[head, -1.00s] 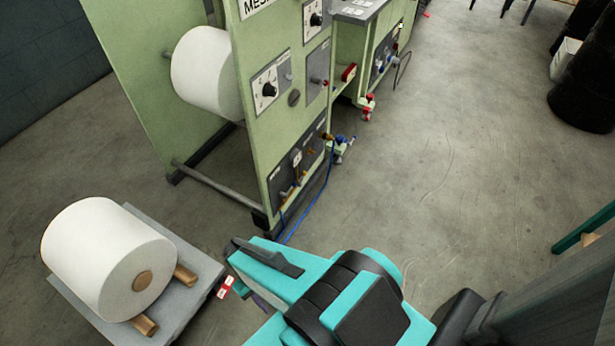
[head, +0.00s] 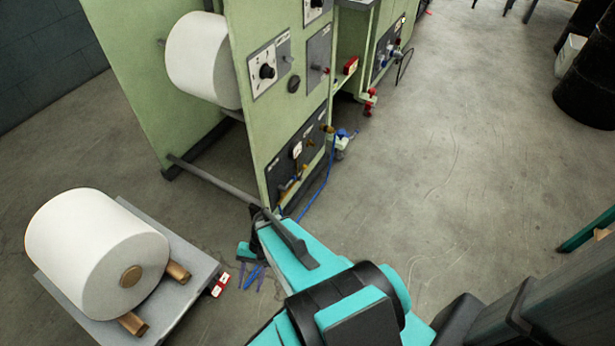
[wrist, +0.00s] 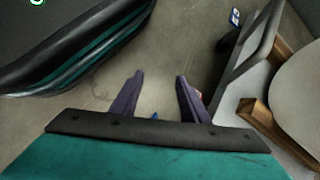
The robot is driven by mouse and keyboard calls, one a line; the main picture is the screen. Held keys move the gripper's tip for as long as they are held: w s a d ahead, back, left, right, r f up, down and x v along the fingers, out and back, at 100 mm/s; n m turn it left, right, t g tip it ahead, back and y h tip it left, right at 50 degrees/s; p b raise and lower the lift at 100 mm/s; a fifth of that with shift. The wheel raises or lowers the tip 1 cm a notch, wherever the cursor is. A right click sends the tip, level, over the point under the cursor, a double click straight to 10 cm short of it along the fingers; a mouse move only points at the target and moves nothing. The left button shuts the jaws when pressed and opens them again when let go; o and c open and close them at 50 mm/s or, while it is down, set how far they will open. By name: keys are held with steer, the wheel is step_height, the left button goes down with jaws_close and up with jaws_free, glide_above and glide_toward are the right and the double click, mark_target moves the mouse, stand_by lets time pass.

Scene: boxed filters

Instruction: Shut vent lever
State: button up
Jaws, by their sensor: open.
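The green machine (head: 240,130) has a dark lower panel (head: 302,155) with a gauge, brass fittings (head: 290,187) and a blue hose. Which fitting is the vent lever I cannot tell at this size. My gripper (head: 251,280) hangs low in the head view, in front of the machine's foot and right of the roll cart, apart from the panel. In the wrist view, its two purple fingers (wrist: 158,80) are spread with bare floor between their tips. The panel does not show clearly in the wrist view.
A white roll (head: 85,250) lies on wooden bars on a grey cart (head: 75,320) at the left, close to my gripper. A grey bar (head: 215,187) runs low along the machine. Open floor (head: 480,170) lies to the right; dark barrels (head: 590,85) stand far right.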

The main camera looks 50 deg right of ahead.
steer(key=w+d+f+m+t+y+b, duration=0.1)
steer(key=w+d+f+m+t+b, duration=0.2)
steer(key=w+d+m+t+b, duration=0.65)
steer(key=w+d+f+m+t+y+b, duration=0.15)
steer(key=w+d+f+m, duration=0.35)
steer(key=d, duration=0.9)
steer(key=s+d+r+m+t+h+b, duration=0.2)
steer(key=d+m+t+h+b, duration=0.2)
steer(key=d, duration=1.1)
steer(key=s+d+r+m+t+h+b, duration=0.2)
steer(key=d+m+t+h+b, duration=0.2)
steer(key=d, duration=1.2)
steer(key=shift+s+m+t+b, duration=0.2)
steer(key=shift+m+t+b, duration=0.3)
steer(key=shift+m, duration=0.75)
steer(key=shift+w, duration=0.15)
steer(key=w+b, duration=0.3)
steer(key=w, duration=1)
steer(key=shift+w+a+b, duration=0.25)
steer(key=shift+a+b, duration=0.1)
steer(key=shift+b, duration=0.05)
